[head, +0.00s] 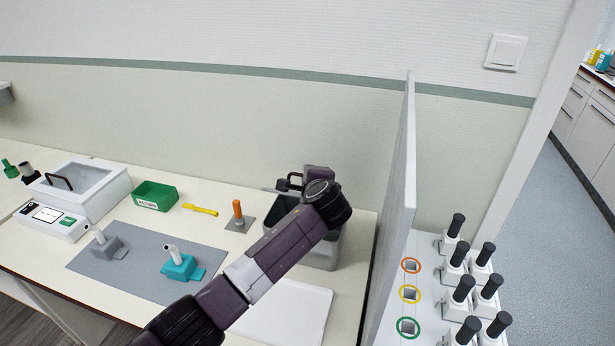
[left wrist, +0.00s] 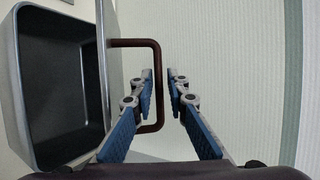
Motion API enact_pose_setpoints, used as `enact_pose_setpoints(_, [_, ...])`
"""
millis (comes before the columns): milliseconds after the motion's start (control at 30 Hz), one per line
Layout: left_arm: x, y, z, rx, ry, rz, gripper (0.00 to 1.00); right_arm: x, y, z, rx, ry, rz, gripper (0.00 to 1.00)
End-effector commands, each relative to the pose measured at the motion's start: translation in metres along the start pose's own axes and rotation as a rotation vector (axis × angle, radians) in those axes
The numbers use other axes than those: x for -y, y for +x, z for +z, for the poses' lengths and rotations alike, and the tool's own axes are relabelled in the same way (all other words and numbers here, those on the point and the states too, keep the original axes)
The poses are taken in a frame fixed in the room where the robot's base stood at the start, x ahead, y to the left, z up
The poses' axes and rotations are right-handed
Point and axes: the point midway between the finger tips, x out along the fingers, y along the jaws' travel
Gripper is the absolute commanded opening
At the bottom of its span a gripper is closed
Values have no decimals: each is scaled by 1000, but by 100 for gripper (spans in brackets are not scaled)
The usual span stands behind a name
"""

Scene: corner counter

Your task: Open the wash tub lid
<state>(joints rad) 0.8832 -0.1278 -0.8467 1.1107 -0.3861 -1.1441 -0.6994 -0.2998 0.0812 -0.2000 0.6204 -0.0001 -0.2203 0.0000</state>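The wash tub is a grey, dark-lined open box (head: 329,248) on the right part of the counter, beside the upright panel; my arm covers much of it. In the left wrist view, its dark inside (left wrist: 60,95) shows at left. The lid (left wrist: 104,70) stands raised, seen edge-on, with a dark red-brown loop handle (left wrist: 135,42) on it. My left gripper (left wrist: 163,80) has its fingers apart, one on each side of the handle's outer bar, with a gap showing. In the head view the left gripper (head: 295,182) is at the tub's back edge, small and partly hidden. My right gripper is out of view.
An orange-handled tool (head: 238,212) stands left of the tub, near a yellow tool (head: 200,209) and a green bin (head: 155,196). A grey mat (head: 150,282) holds two small devices. A tall panel (head: 396,190) rises close right of the tub, with several black-topped items beyond.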

Motion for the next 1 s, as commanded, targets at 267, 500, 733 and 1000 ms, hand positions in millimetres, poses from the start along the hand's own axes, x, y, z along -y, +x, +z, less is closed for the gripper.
enact_pose_setpoints(267, [-1,0,0,0,0,1,24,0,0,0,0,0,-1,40])
enact_pose_setpoints(500, [-1,-9,0,-1,-1,2,24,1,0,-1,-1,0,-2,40])
enact_pose_setpoints(733, [-1,-44,-1,-3,-2,-1,24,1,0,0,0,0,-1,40])
enact_pose_setpoints(1000, [0,-93,-1,-2,0,0,24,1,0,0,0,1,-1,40])
